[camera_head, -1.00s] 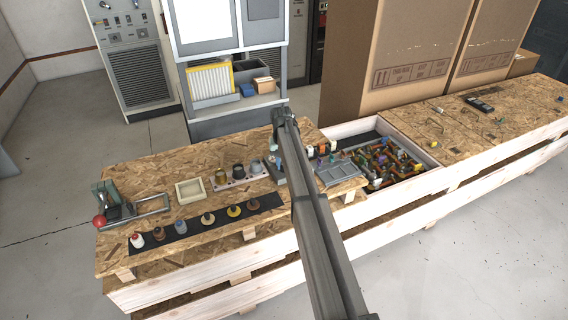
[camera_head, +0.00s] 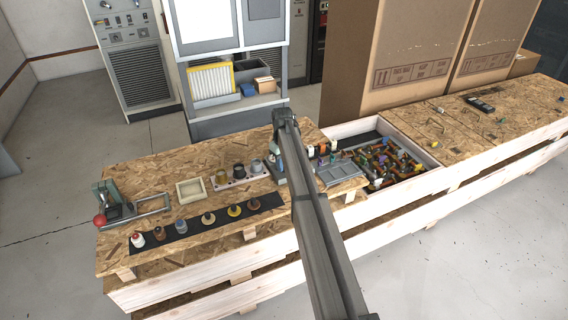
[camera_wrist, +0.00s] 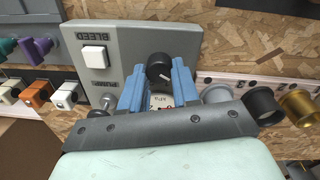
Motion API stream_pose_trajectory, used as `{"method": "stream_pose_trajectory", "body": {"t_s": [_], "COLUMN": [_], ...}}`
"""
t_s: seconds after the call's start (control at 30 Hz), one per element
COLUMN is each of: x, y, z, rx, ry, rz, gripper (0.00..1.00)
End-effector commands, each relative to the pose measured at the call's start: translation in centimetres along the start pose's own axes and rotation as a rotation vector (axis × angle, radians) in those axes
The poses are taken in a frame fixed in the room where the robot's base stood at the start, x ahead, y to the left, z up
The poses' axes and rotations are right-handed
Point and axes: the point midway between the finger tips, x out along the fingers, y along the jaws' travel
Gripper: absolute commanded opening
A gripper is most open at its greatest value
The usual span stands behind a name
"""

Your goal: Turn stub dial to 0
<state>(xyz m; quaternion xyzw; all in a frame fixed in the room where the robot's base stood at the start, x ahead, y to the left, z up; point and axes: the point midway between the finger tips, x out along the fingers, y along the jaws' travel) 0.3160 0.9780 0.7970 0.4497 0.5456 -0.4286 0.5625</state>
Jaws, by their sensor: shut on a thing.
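A grey panel box (camera_wrist: 128,42) fills the upper middle of the wrist view. It carries a white square button marked BLEED and a black round stub dial (camera_wrist: 160,66) with a light pointer line. My gripper (camera_wrist: 160,84) has blue fingers on either side of the dial and is shut on it. A white scale face (camera_wrist: 163,101) with a red mark shows between the fingers; its figures are too small to read. The dark gripper body hides the panel's lower part. In the head view my arm covers most of the panel.
A row of black, gold and grey cylinders stands right of the panel in the wrist view. Coloured connectors lie to its left. In the head view, a lever with a red ball (camera_head: 100,221), a pale tray (camera_head: 190,191) and a bin of coloured parts (camera_head: 432,158) share the bench.

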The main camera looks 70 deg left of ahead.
Motion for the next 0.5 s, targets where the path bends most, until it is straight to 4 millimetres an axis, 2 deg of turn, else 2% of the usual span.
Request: {"method": "stream_pose_trajectory", "body": {"t_s": [0.43,0.47,0.5], "x": [-0.02,-0.02,-0.02], "y": [0.04,0.04,0.04], "z": [0.01,0.01,0.01], "rx": [-0.011,-0.011,-0.011], "ry": [0.001,0.001,0.001], "rz": [0.001,0.001,0.001], "gripper": [0.00,0.32,0.35]}}
